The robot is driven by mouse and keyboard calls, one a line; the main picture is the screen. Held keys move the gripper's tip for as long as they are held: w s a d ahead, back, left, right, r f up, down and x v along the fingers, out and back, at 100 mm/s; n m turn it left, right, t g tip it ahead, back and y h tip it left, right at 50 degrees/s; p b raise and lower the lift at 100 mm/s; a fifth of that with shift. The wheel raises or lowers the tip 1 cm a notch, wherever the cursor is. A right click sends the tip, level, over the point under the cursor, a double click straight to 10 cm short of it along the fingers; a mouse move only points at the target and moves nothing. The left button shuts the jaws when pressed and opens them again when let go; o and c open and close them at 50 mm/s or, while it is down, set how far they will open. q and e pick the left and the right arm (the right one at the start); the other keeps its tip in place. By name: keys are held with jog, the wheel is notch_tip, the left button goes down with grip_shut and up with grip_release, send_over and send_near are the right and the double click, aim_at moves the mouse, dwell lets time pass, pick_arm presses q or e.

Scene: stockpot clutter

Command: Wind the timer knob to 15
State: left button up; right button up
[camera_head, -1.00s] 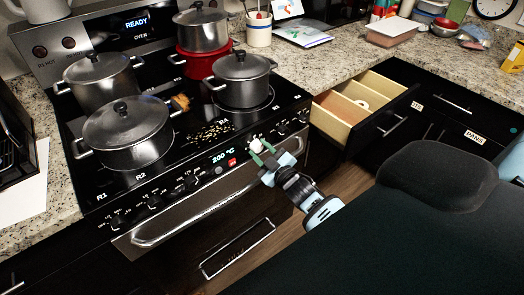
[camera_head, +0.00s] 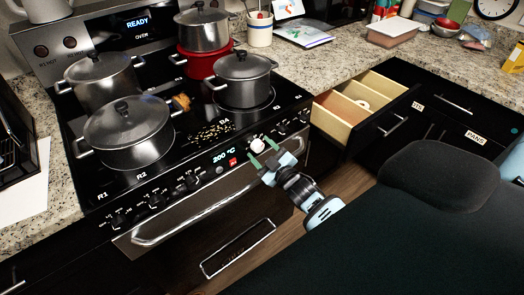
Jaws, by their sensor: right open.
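I cannot tell whether the fingers touch the knob. The knob's markings are too small to read. My left gripper is not in view.
Several pots, including a large lidded one (camera_head: 128,132), stand on the black cooktop. Black knobs (camera_head: 187,183) line the front panel above the oven handle (camera_head: 190,208). An open drawer (camera_head: 350,112) juts out to the right of the stove.

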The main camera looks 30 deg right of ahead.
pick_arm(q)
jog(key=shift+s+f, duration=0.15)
pick_arm(e)
jog(key=s, duration=0.7)
jog(key=shift+s+d+f, duration=0.15)
jog(key=shift+s+f, duration=0.05)
jog(key=shift+s, duration=0.2)
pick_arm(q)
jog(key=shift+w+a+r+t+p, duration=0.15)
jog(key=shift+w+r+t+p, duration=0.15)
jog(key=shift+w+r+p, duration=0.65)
pick_arm(e)
jog(key=s+a+f+m+g, duration=0.1)
jog(key=s+a+f+g, duration=0.2)
jog(key=s, duration=0.7)
jog(key=s+a+f+m+g+y, duration=0.1)
jog(key=s+a+f+m+g, duration=0.1)
jog(key=s+a+f, duration=0.4)
jog(key=s+a+f+m+g, duration=0.2)
jog(key=s+a+f+g, duration=0.2)
jog(key=s, duration=1)
jog(key=shift+s+a+f+g, duration=0.2)
jog(key=shift+a+f+g, duration=0.2)
jog(key=shift+a, duration=0.5)
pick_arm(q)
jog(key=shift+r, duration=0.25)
